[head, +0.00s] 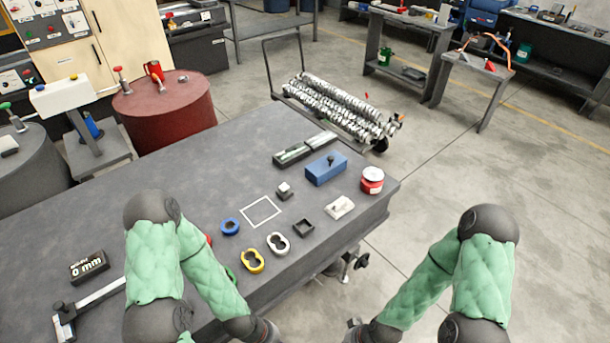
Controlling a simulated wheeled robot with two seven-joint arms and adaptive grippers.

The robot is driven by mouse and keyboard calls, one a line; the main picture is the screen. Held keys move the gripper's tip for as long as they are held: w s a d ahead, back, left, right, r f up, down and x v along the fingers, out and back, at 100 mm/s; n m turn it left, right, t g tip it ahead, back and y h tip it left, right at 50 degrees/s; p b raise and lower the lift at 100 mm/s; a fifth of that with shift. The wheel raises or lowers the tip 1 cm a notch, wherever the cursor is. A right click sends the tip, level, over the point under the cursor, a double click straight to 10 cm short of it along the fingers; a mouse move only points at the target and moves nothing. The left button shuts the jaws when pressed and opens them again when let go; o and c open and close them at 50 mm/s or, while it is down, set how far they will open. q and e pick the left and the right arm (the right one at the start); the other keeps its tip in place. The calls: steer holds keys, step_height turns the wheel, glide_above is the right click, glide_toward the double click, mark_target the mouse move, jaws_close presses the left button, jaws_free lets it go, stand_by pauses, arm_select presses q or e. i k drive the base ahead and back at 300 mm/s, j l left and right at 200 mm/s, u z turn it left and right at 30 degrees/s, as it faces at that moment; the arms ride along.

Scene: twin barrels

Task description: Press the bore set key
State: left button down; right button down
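No key marked as the bore set key can be made out. My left gripper (268,333) is at the bottom edge, mostly cut off, beside the table front. My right gripper (355,324) is also low, right of the table, mostly cut off. Neither gripper's opening can be seen.
On the grey table (180,185) are a blue ring (230,226), a yellow part (252,261), a white part (278,243), a dark square (303,228) and a red-white can (372,181). A red barrel (165,115) and grey barrel (28,165) stand behind.

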mark_target(284, 188)
steer(key=i+l, duration=0.3)
steer(key=l, duration=0.15)
steer(key=i+l, duration=0.25)
steer(key=l, duration=0.2)
steer(key=u, duration=1.85)
